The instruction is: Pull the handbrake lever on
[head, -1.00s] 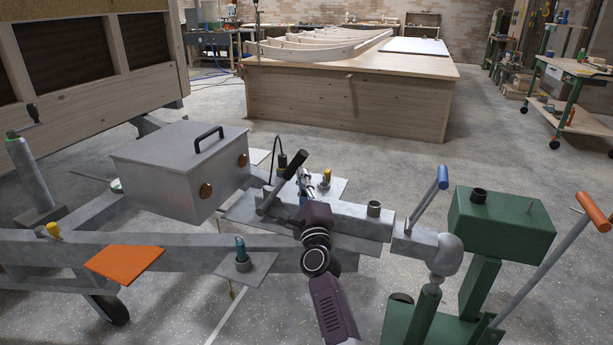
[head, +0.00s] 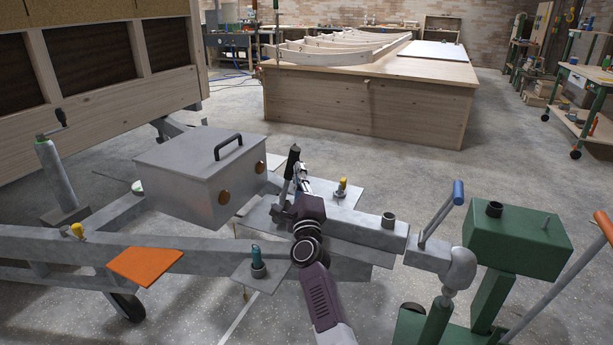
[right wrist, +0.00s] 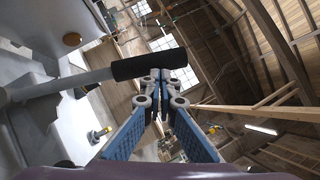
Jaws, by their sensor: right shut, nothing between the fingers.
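The handbrake lever (head: 294,160), a grey shaft with a black grip, stands nearly upright on the trailer drawbar in the head view. In the right wrist view its black grip (right wrist: 148,65) crosses the upper middle, with the shaft running left. My right gripper (head: 304,180) is at the lever's right side, partly hidden behind my wrist. In the right wrist view the blue-fingered right gripper (right wrist: 160,78) is shut and empty. Its tips are at the grip's lower edge and seem to touch it. My left gripper is not in view.
A grey metal box (head: 200,170) stands left of the lever on the trailer frame. A blue-handled lever (head: 441,215) and a green stand (head: 518,243) are to the right. An orange plate (head: 145,265) lies front left. A wooden workbench (head: 365,105) stands behind, with clear floor before it.

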